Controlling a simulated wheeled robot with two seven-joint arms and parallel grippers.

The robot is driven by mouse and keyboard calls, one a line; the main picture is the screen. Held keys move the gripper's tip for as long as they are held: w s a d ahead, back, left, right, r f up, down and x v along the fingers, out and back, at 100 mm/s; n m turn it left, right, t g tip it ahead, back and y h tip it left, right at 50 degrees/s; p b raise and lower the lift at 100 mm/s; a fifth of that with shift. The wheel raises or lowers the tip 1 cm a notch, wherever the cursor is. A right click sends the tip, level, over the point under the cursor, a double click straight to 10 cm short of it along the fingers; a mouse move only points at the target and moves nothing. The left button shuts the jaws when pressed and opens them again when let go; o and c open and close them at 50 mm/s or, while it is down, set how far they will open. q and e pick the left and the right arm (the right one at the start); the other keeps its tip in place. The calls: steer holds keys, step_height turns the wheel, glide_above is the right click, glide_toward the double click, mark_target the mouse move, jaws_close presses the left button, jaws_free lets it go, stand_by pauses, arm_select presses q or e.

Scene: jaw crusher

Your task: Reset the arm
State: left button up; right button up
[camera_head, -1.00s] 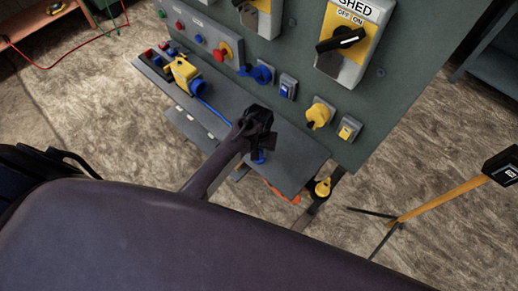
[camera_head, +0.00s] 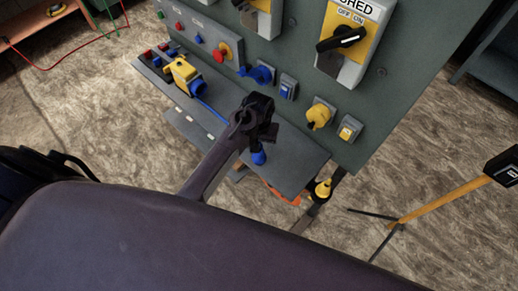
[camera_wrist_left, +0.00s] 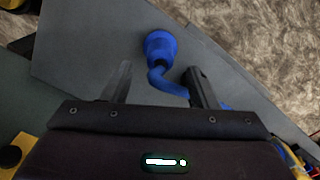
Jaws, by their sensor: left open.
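My left gripper (camera_head: 265,122) hangs above the grey shelf of the control panel, in the middle of the head view. In the left wrist view its two fingers (camera_wrist_left: 158,70) are apart, with nothing gripped between them. My right gripper is in neither view.
The grey panel (camera_head: 400,85) carries switches, blue and yellow sockets (camera_head: 319,116), and a large yellow rotary switch (camera_head: 343,38). A yellow post (camera_head: 440,202) stands at right.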

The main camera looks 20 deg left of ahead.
arm_select(q)
steer(key=shift+r, duration=1.2)
steer(key=s+a+r+m+t, duration=0.1)
steer(key=s+r+m+t, duration=0.3)
steer(key=s+r, duration=1.1)
steer(key=s+f+g+b, duration=0.1)
steer(key=s+f+b, duration=0.1)
steer(key=f, duration=1.6)
steer(key=s+f+g+b, duration=0.1)
steer(key=f+b, duration=0.1)
steer(key=f, duration=1.5)
steer(key=s+a+f+g+b, duration=0.1)
steer(key=s+a+f+b, duration=0.2)
steer(key=s+f, duration=1.6)
step_height(320, 180, down, 2)
steer(key=shift+s+a+f, duration=0.15)
steer(key=shift+s+a, duration=0.2)
steer(key=shift+a, duration=0.1)
